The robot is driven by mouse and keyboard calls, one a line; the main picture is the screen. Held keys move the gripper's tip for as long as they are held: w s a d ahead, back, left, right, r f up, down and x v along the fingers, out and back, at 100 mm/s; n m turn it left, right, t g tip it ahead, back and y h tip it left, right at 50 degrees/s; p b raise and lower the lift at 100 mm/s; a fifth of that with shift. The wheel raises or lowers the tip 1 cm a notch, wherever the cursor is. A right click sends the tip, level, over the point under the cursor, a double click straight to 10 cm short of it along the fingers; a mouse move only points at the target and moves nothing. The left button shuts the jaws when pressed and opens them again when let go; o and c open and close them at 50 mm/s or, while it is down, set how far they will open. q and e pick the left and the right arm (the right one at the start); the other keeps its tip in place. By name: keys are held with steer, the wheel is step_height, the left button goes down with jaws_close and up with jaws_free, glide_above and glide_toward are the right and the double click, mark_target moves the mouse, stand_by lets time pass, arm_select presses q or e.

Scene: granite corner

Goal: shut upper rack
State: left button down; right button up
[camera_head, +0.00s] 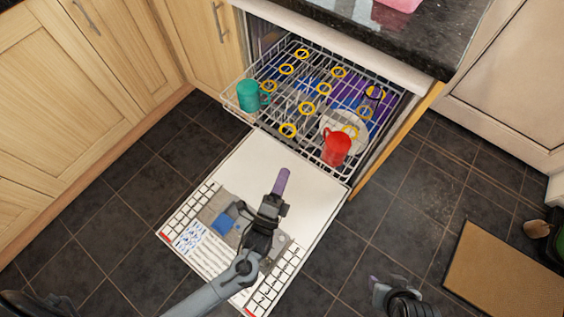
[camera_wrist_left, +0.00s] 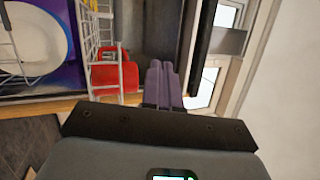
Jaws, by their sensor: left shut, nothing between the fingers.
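The upper rack (camera_head: 270,125) of the dishwasher is a wire basket, pulled out over the lowered white door (camera_head: 260,165). It holds a teal mug (camera_head: 248,96) at its left front, a red mug (camera_head: 336,148) at its right front and a white plate (camera_head: 343,122). My left gripper (camera_head: 282,178) is shut and empty, above the door and in front of the rack, apart from it in the head view. In the left wrist view its purple fingers (camera_wrist_left: 163,82) are together, with the red mug (camera_wrist_left: 114,75) and rack wires to their left. My right gripper (camera_head: 378,285) is at the bottom right; its fingers are unclear.
Wooden cabinets (camera_head: 70,90) stand on the left. A dark granite counter (camera_head: 400,35) lies above the dishwasher. A brown mat (camera_head: 505,275) lies on the dark tiled floor at the right. The floor right of the door is mostly clear.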

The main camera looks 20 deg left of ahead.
arm_select(q)
steer(key=s+d+f+g+h, duration=0.1)
steer(key=s+d+f+g, duration=0.15)
steer(key=s+f, duration=0.35)
steer(key=w+r+b, duration=0.1)
steer(key=w+b, duration=0.1)
steer(key=w, duration=0.4)
steer(key=w+d+r+b, duration=0.1)
steer(key=w+b, duration=0.1)
steer(key=w, duration=0.5)
steer(key=shift+w+r+t+b, duration=0.25)
steer(key=shift+w+t+b, duration=0.05)
steer(key=shift+t+b, duration=0.15)
